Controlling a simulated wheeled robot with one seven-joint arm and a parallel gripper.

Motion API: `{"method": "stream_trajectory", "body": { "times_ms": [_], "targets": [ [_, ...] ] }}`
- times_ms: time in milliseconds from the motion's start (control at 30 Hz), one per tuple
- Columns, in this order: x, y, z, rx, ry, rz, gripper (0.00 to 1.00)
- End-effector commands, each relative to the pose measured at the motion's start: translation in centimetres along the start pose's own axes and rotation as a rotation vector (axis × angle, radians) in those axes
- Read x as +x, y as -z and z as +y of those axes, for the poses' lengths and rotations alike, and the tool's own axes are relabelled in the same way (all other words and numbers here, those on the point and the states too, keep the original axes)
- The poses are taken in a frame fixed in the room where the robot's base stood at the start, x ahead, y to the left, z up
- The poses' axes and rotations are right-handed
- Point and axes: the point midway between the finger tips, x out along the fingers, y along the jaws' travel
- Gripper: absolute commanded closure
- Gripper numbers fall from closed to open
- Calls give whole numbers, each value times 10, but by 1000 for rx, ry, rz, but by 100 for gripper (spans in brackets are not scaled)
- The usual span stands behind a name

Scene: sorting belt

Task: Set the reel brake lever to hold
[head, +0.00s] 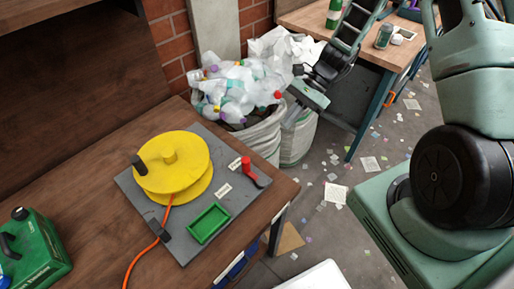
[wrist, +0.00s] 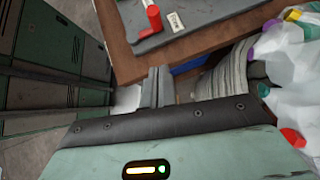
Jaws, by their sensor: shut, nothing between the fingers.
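The red reel brake lever (head: 248,169) stands at the right edge of a grey plate (head: 160,219) on the wooden bench. Its knob end points toward the back in the head view. Two small white labels lie near it; their words are too small to read surely. The lever also shows at the top of the wrist view (wrist: 152,18), beside one label (wrist: 176,21). A yellow reel (head: 180,165) sits on the same plate. My gripper (head: 291,121) is shut and empty, over the bags right of the bench, apart from the lever. Its fingers (wrist: 158,87) show in the wrist view.
A green tray (head: 208,224) is on the plate, and an orange cord (head: 141,263) runs off the reel. A green jug (head: 38,250) stands at left. Bags of bottles (head: 238,80) crowd behind the bench's right end. The littered floor at right is mostly open.

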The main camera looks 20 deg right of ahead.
Motion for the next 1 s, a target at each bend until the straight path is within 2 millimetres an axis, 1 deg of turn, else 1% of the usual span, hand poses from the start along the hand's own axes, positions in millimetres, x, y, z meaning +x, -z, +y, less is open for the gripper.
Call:
{"method": "stream_trajectory", "body": {
  "times_ms": [233, 367, 467, 800, 900, 1000],
  "targets": [
    [3, -1, 0, -2, -2, 0, 100],
    [15, -2, 0, -3, -5, -1, 100],
    [32, -3, 1, -3, -7, -3, 100],
    [101, -3, 2, -2, -7, -3, 100],
    [111, -16, 1, -5, -6, -1, 100],
    [119, -23, 1, -5, -4, 0, 100]
  ]
}}
